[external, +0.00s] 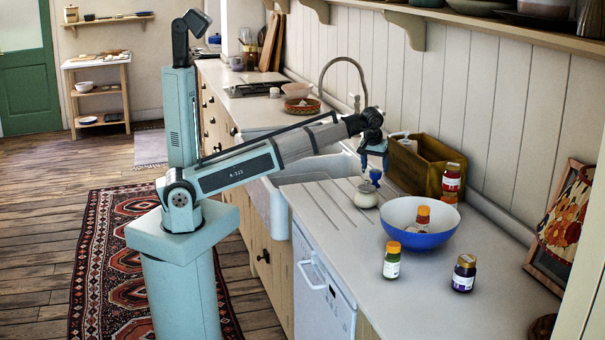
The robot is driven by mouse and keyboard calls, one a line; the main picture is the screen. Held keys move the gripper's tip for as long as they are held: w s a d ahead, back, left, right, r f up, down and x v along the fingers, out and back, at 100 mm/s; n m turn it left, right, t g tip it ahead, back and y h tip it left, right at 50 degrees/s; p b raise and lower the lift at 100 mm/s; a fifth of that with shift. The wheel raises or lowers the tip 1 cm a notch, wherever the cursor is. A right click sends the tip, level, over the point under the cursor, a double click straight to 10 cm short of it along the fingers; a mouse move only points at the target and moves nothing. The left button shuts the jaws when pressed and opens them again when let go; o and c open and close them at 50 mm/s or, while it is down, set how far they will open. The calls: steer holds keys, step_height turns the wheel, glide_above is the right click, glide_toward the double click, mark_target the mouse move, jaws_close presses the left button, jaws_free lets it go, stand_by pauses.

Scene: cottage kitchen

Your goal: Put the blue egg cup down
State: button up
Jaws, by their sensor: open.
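The small blue egg cup (375,175) is at the right end of my arm, by the sink's drainboard. My gripper (374,166) points down right at the egg cup, with its fingers open around or just above it. I cannot tell whether the fingers touch it. A small cream-coloured pot (365,196) stands on the worktop just below and slightly left of the egg cup in the picture. The egg cup's base is close to this pot, and I cannot tell what it rests on.
A blue bowl (408,240) holding an orange-lidded jar stands to the right. Two more jars (391,262) (464,274) stand in front. A wooden crate (408,171) is behind my gripper. The white sink (262,205) lies left. The front worktop (420,300) is clear.

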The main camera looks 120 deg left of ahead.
steer(key=v, duration=0.6)
steer(key=shift+r, duration=0.4)
steer(key=shift+d, duration=0.1)
